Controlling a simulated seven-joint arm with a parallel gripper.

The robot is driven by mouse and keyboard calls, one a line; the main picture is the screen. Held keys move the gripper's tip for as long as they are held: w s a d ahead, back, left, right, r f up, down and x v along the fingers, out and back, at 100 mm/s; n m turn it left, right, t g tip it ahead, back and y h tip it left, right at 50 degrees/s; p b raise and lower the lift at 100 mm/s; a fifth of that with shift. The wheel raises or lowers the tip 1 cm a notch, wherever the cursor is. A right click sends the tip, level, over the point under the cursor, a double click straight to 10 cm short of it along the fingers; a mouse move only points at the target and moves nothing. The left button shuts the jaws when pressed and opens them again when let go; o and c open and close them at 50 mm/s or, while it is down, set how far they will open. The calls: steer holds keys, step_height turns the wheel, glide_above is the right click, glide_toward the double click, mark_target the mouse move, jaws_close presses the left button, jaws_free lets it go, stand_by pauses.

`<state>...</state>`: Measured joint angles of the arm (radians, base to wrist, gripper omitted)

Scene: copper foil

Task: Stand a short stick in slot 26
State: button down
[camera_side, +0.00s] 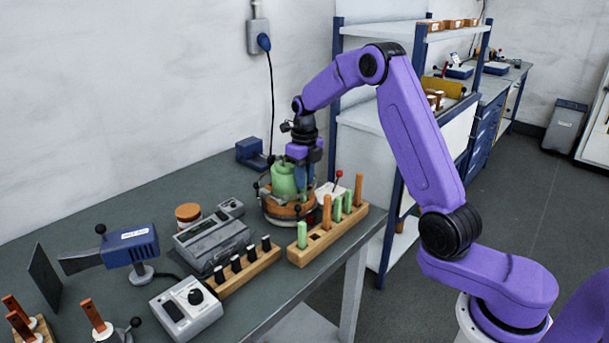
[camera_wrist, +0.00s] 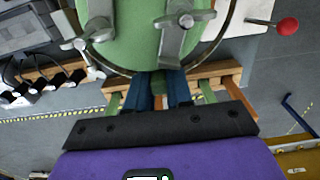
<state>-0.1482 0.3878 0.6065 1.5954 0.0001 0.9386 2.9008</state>
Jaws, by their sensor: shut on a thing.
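My gripper (camera_wrist: 159,92) has its blue fingers close together, shut on a stick. Only a small, dark green piece of the held stick (camera_wrist: 159,76) shows between them, so its length and lower end are hidden. In the side view my gripper (camera_side: 299,176) points down at the round device, close by its green dome (camera_side: 284,179). The dome also fills the top of the wrist view (camera_wrist: 140,40), with metal clamps on it. The device's wooden ring (camera_side: 281,211) is partly visible below. Slot numbers are too small to read, and slot 26 cannot be told apart.
A wooden rack (camera_side: 318,246) with upright green and orange sticks stands just in front of the device. A red-knobbed lever (camera_side: 339,174) is behind it. A grey instrument (camera_side: 213,240) and a rack of black-topped tools (camera_side: 243,272) stand to the left.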

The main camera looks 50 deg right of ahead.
stand_by(0.3)
steer(key=c, duration=0.9)
jaws_free()
steer(key=shift+c, duration=0.2)
steer(key=shift+r, duration=1)
steer(key=shift+r, duration=3.45)
